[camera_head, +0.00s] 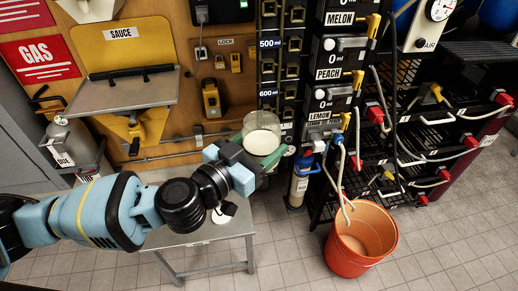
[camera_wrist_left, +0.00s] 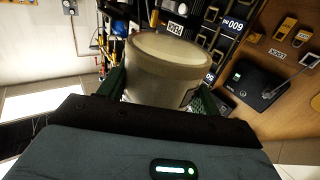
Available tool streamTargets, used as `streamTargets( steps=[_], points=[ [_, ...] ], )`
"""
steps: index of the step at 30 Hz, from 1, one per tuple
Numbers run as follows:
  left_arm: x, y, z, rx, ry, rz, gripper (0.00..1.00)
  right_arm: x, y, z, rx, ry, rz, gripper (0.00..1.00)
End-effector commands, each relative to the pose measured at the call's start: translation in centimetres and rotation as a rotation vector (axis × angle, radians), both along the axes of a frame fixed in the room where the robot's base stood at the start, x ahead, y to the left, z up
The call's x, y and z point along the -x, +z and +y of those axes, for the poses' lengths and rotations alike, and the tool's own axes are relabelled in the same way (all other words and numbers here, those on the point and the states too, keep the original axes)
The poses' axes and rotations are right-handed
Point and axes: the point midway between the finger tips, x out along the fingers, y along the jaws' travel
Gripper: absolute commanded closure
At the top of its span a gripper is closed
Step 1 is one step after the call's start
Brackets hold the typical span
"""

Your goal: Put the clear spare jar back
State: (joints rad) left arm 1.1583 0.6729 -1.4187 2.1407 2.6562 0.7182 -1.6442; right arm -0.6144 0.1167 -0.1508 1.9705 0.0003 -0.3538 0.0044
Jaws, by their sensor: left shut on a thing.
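A clear jar (camera_head: 262,128) with a pale, whitish upper part is held in my left gripper (camera_head: 258,158), above the right end of the small metal table. The gripper's green fingers close on the jar's sides. In the left wrist view the jar (camera_wrist_left: 168,68) fills the space between the fingers (camera_wrist_left: 160,95), and its round end faces up in the picture. The jar's lower part is partly hidden by the fingers. My right gripper is not in view.
A metal table (camera_head: 205,240) stands under my left arm. The rack (camera_head: 330,75) with MELON and PEACH labels rises to the right of the jar. An orange bucket (camera_head: 361,245) stands on the tiled floor. A blue cylinder (camera_head: 299,180) stands beside the rack. Hoses hang at right.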

Motion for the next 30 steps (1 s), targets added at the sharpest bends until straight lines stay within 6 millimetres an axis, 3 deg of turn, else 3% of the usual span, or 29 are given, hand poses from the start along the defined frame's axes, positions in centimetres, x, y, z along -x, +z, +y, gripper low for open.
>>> streamTargets(
  steps=[30],
  points=[
    [-1.2,6.1,-1.4,0.002,0.666,0.0,0.72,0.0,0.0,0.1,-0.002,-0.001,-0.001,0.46]
  ],
)
